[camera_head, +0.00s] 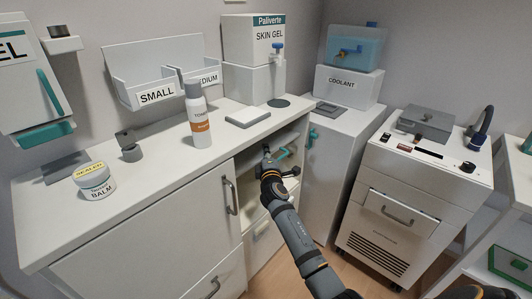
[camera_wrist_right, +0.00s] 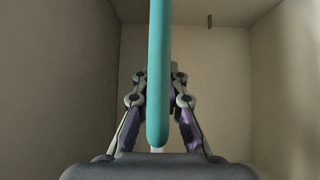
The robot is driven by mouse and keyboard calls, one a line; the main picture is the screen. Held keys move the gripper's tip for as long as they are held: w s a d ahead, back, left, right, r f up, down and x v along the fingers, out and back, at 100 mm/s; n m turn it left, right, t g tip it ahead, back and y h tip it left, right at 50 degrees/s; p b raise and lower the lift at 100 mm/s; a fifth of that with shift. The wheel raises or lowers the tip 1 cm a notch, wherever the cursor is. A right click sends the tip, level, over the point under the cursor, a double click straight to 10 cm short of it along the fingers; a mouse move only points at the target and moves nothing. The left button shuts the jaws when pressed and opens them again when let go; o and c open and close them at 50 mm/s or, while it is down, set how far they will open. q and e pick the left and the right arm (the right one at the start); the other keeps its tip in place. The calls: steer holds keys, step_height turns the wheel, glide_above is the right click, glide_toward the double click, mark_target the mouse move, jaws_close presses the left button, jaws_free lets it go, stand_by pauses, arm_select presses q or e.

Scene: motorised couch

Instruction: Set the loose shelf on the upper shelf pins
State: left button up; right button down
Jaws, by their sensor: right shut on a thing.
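My right gripper (camera_head: 266,158) reaches into the open compartment of the white cabinet (camera_head: 240,165). It is shut on a thin teal piece (camera_head: 286,153), which appears to be the loose shelf. In the right wrist view the teal piece (camera_wrist_right: 158,75) runs upright in the picture between the fingers of my right gripper (camera_wrist_right: 158,110). Its full outline does not show. Small dark shelf pins (camera_wrist_right: 209,20) show on the compartment wall. Whether the shelf touches any pin, I cannot tell. My left gripper is not in view.
The counter above the opening (camera_head: 150,165) holds a bottle (camera_head: 197,115), a balm jar (camera_head: 93,180) and a flat white block (camera_head: 248,118). A tall cabinet with a coolant tank (camera_head: 355,50) stands close to the right. The opening's side walls are near the gripper.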

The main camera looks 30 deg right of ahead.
steer(key=shift+f, duration=0.25)
steer(key=c, duration=1.3)
jaws_free()
steer(key=shift+c, duration=0.2)
steer(key=shift+f, duration=0.1)
steer(key=v, duration=1.2)
